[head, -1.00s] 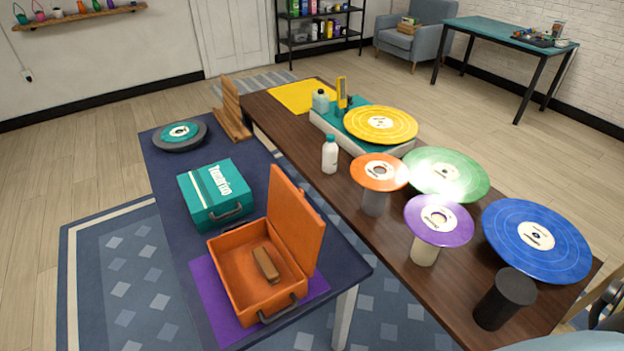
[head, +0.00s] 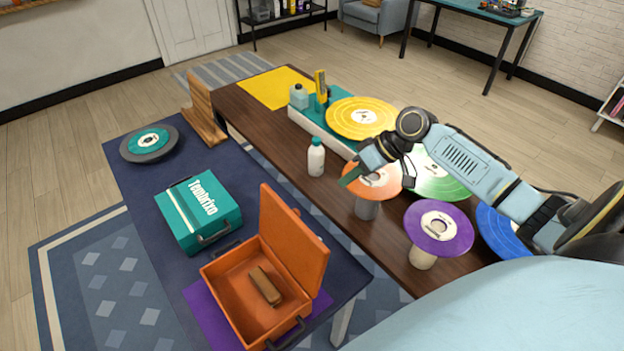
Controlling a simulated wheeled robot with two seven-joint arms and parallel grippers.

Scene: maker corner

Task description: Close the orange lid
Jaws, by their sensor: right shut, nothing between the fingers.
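The orange case (head: 226,273) sits on a purple mat on the dark blue table, with a brown block (head: 265,286) inside it. Its orange lid (head: 291,240) stands open, roughly upright, on the right side of the case. My right gripper (head: 346,180) is shut and empty. It appears over the brown table near the orange record, up and to the right of the lid and apart from it. My left gripper is not in view.
A teal case (head: 198,215) stands behind the orange case. A white bottle (head: 316,158), an orange record (head: 374,184) and a purple record (head: 439,228) on stands, and a yellow record (head: 360,117) on a turntable occupy the brown table. A wooden rack (head: 205,118) stands farther back.

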